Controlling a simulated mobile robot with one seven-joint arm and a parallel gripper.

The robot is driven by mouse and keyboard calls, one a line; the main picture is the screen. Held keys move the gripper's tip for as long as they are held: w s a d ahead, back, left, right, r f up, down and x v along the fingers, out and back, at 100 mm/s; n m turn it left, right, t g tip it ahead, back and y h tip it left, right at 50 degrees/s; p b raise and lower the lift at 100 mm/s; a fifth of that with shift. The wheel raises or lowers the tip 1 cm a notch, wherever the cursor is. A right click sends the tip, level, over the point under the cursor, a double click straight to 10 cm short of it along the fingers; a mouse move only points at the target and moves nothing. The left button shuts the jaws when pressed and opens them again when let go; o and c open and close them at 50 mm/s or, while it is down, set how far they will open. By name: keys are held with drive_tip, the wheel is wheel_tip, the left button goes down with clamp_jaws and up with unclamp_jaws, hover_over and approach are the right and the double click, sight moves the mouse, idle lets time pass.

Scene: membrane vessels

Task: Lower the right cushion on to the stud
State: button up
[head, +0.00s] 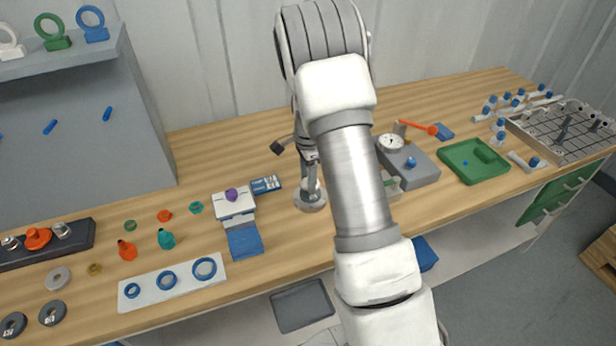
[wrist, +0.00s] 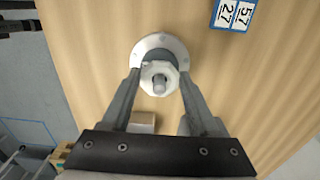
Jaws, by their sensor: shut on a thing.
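My gripper (wrist: 158,80) points down at the bench, its two fingers closed on a white many-sided piece (wrist: 172,72). I cannot tell for certain that this piece is the right cushion. In the head view the round metal flange (head: 311,203) shows under my gripper (head: 309,186), near the bench middle. My arm and fingers hide part of it. Whether the held piece touches the flange cannot be told.
A blue number card (wrist: 234,12) lies beside the flange; in the head view it is left of my gripper (head: 265,185). A white block with a purple knob (head: 232,197) stands further left. A grey gauge box (head: 412,168) and green tray (head: 474,165) stand right.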

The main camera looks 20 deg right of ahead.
drive_tip(key=o, duration=1.4)
drive_tip(key=shift+r, duration=0.1)
wheel_tip(320, 180, up, 17)
drive_tip(key=shift+r, duration=0.15)
